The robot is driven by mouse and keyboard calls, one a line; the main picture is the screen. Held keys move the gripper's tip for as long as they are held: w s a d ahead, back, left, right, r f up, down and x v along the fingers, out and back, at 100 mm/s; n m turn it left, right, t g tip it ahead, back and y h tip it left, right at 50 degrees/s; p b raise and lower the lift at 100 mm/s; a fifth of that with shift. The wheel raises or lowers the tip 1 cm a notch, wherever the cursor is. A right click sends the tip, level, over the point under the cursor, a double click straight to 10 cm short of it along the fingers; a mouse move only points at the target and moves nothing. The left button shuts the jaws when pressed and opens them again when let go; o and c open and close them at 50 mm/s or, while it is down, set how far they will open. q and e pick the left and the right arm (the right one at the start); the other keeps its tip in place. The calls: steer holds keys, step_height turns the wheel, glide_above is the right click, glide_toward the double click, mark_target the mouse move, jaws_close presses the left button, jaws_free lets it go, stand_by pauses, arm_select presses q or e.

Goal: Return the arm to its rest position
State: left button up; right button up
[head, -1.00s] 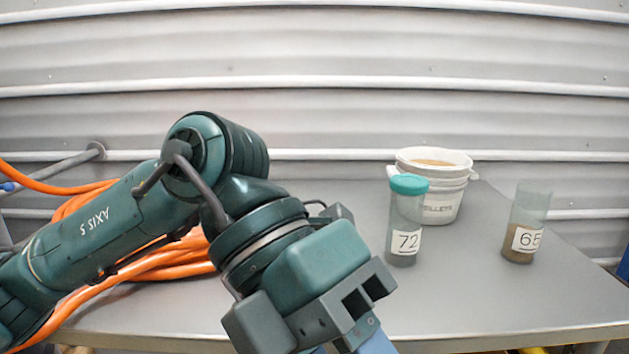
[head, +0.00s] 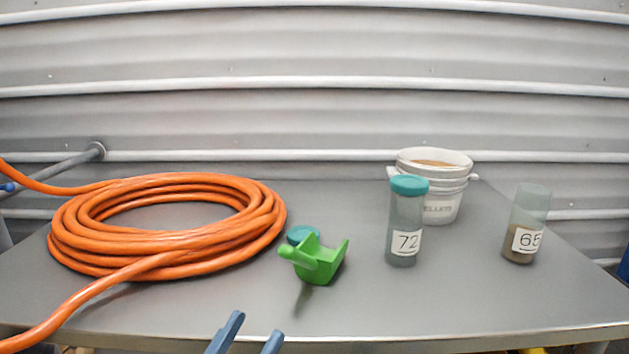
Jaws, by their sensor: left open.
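My left gripper (head: 254,336) shows only as two blue fingertips at the bottom edge, in front of the table's near edge. Its fingers are apart with nothing between them. The rest of the left arm is out of frame. My right gripper is not in view. A green scoop (head: 316,260) lies on the grey table (head: 440,300), beyond the fingertips and apart from them. A teal lid (head: 301,234) lies just behind the scoop, partly hidden by it.
A capped tube labelled 72 (head: 404,222) stands right of centre. An uncapped tube labelled 65 (head: 525,224), partly filled with brown material, stands at the right. A white pellet bucket (head: 440,195) is behind. A coiled orange hose (head: 165,225) covers the table's left. The front right is clear.

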arm_select(q)
steer(key=s+a+f+n+g+y, duration=0.1)
steer(key=s+a+f+g+y, duration=0.15)
steer(key=f, duration=0.45)
steer(key=s+a+f+n+g+y, duration=0.2)
steer(key=s+f+y, duration=0.1)
steer(key=f, duration=0.3)
steer(key=s+a+f+n+g+y, duration=0.1)
steer(key=s+a+f+g+y, duration=0.15)
steer(key=f, duration=0.45)
steer(key=r+g+p, duration=0.1)
steer(key=p, duration=0.4)
steer(key=r+g+p, duration=0.1)
steer(key=p, duration=0.5)
steer(key=r+g+p, duration=0.1)
steer(key=p, duration=0.4)
steer(key=shift+d+r+m+p, duration=0.3)
steer(key=shift+r+p, duration=0.05)
steer(key=shift+p, duration=0.05)
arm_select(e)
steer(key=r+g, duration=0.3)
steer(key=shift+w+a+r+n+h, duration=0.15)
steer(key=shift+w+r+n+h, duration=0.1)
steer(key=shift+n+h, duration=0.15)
